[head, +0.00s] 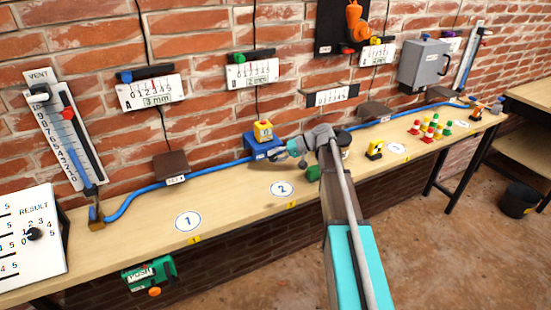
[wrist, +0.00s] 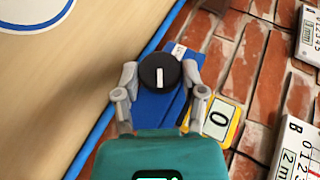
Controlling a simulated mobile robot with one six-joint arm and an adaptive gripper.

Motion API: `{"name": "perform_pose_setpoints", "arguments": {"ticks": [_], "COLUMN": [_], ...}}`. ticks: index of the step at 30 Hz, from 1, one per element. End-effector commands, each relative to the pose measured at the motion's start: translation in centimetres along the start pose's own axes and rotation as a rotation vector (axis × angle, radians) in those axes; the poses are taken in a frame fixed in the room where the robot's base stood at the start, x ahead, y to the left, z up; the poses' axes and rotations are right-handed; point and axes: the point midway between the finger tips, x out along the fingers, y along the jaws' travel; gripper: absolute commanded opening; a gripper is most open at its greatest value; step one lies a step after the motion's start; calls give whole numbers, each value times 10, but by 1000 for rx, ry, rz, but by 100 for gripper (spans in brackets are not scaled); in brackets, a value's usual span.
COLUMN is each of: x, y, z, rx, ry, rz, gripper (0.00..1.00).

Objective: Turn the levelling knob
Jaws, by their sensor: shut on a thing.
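The levelling knob (wrist: 154,82) is a round black knob with a white line, on a blue block (wrist: 152,108) in the wrist view. The line runs roughly up and down in that picture. My gripper (wrist: 160,73) is shut on the knob, with one grey finger at each side. In the head view my gripper (head: 276,156) is at the front of the blue block (head: 256,147) on the bench, by the wall. The knob is hard to make out there. A yellow piece marked 0 (head: 263,130) sits on the block; it also shows in the wrist view (wrist: 221,121).
A blue hose (head: 216,169) runs along the back of the wooden bench (head: 235,208). Dark brackets and white scale boards (head: 150,93) line the brick wall. Small coloured pieces (head: 431,128) stand at the right. The front bench around circles 1 and 2 is clear.

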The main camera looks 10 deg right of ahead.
Motion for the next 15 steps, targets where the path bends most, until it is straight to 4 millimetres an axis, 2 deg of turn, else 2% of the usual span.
{"name": "perform_pose_setpoints", "arguments": {"ticks": [5,6,10,11,15], "x": [0,0,0,0,0], "y": [1,1,0,0,0], "z": [1,1,1,1,0], "rx": [1,1,1,1,0], "ry": [-3,-3,-2,-1,-1], "rz": [4,4,3,3,2], "gripper": [6,59,83,86,86]}}
